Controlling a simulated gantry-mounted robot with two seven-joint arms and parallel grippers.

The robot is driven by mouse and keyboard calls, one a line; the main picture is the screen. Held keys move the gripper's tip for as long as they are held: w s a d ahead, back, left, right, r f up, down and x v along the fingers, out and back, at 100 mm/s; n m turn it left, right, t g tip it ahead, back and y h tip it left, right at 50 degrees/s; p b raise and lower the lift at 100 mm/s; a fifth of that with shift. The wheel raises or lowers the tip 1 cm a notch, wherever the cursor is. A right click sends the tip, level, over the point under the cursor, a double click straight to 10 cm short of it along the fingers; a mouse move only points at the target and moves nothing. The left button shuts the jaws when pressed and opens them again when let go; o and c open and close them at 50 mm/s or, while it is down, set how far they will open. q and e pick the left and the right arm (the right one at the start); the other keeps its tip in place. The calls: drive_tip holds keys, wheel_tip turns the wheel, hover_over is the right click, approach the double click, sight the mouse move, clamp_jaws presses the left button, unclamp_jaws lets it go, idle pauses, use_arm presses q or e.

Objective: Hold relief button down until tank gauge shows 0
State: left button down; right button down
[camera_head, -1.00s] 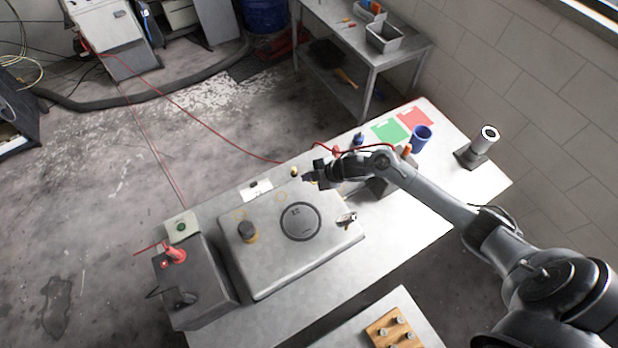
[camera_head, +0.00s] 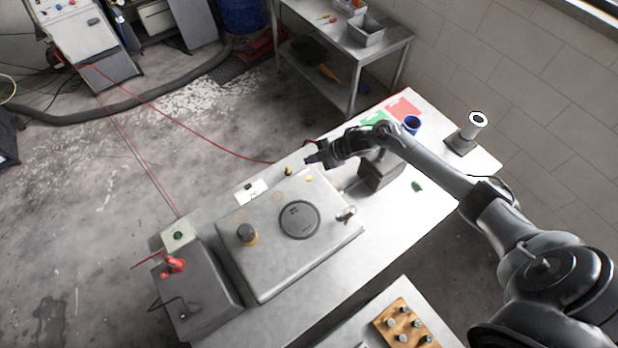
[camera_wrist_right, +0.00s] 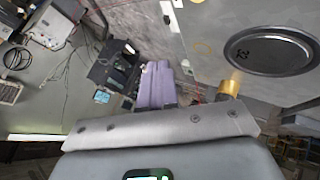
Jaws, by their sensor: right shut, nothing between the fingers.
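A round dark-rimmed disc (camera_head: 299,220) with a small dark marking, perhaps the gauge, is set in the top of the grey tank (camera_head: 262,272); the disc also shows in the wrist view (camera_wrist_right: 270,52). I cannot read the marking surely. Which is the relief button is unclear. My right gripper (camera_head: 312,160) is shut and empty, above the table's back edge, right of the small knob. My left gripper is not seen.
A grey box with a red lever (camera_head: 173,265) and a green button box (camera_head: 179,236) stand left of the tank.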

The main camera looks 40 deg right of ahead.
drive_tip(key=b, duration=0.5)
hover_over(312, 178)
wheel_tip(312, 178, down, 6)
drive_tip(key=shift+a, duration=0.1)
drive_tip(key=shift+f+b, duration=0.85)
drive_tip(key=shift+f, duration=0.25)
idle(0.4)
idle(0.5)
drive_tip(key=shift+f+b, duration=0.3)
drive_tip(key=shift+f, duration=0.15)
idle(0.4)
